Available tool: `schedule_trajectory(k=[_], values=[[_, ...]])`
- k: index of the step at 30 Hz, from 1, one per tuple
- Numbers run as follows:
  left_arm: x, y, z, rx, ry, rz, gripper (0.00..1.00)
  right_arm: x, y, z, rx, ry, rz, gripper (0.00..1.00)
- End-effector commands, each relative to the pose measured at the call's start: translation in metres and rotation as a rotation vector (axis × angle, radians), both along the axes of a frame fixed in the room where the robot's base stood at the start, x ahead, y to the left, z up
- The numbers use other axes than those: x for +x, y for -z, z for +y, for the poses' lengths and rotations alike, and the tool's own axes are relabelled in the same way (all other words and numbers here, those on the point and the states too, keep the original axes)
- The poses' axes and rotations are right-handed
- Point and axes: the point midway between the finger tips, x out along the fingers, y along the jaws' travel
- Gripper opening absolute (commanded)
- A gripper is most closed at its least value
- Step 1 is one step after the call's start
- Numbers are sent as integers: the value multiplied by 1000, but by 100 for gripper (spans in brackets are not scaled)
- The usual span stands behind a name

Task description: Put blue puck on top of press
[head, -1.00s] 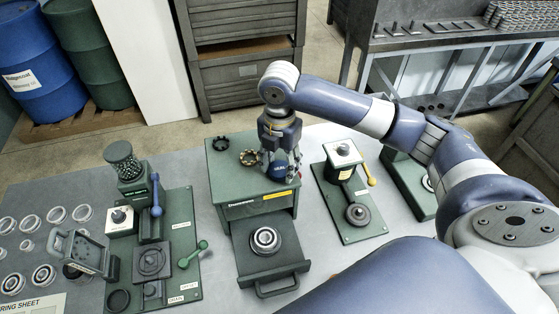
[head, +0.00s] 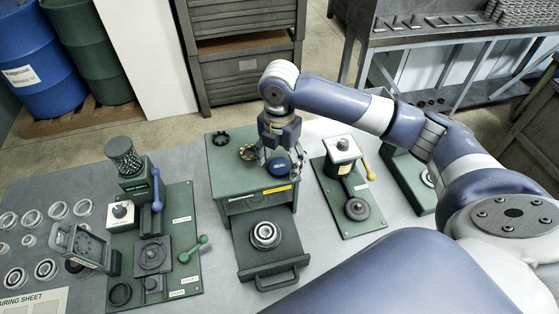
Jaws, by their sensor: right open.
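The blue puck (head: 279,167) is a short dark-blue disc with a pale mark. It appears to lie flat on top of the green press (head: 230,177), near its right front edge. My right gripper (head: 279,163) is open above and around the puck, with a finger to each side of it. I cannot tell whether a finger still touches the puck. My left gripper is out of view.
A black ring (head: 221,138) and a brass-coloured ring (head: 248,152) lie on the press top. Its open drawer (head: 268,262) holds a silver bearing (head: 265,235). A lever fixture (head: 350,185) stands close on the right, another green station (head: 155,240) on the left.

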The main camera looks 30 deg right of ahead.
Motion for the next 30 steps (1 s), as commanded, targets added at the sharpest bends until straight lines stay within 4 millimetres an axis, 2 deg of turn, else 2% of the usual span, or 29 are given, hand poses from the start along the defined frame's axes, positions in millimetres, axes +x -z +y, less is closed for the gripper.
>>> schedule_trajectory(k=[5,11,15,22,30], values=[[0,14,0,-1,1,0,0,2,-26,0,1,0,-9,67],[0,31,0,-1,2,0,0,2,-73,0,1,0,-10,67],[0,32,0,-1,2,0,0,1,-100,-1,-1,1,-6,67],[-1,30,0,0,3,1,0,1,-117,0,0,1,-4,67],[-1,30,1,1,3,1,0,0,-119,0,1,1,-1,67]])
